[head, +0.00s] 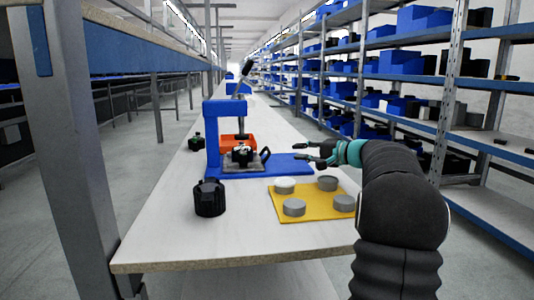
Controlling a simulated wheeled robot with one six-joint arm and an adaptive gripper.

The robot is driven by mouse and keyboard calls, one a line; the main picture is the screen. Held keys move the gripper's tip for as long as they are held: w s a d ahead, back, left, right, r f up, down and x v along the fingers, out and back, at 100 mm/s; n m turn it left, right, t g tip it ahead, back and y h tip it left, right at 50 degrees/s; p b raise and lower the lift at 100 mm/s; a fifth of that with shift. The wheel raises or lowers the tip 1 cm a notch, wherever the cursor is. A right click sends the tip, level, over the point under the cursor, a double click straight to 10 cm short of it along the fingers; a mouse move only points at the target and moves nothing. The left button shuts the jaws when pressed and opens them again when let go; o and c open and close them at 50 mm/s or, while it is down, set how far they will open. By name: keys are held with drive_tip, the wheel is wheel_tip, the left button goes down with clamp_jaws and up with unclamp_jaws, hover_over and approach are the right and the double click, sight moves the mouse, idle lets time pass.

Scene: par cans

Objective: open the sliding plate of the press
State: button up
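The blue press (212,128) stands on the white table, with a black lever (246,69) tilted up at its top. Its grey sliding plate (231,168) lies low at the front on the blue base (289,162). A dark part (242,154) sits on the plate, and a dark handle (265,155) stands at the plate's right. An orange block (236,140) is behind it. My gripper (304,152) is right of the handle and apart from it, above the base's right end. Its fingers look spread, with nothing between them.
A yellow mat (315,215) with several round grey cans (294,207) lies in front of the press's right side. A black knobbed object (209,198) stands front left. A small dark object (196,142) lies left of the press. Shelves with blue bins (402,62) line the right.

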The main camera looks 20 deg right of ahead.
sight(268, 149)
drive_tip(key=x, duration=1.3)
drive_tip(key=shift+a+f, duration=0.1)
drive_tip(key=shift+a, duration=0.05)
clamp_jaws()
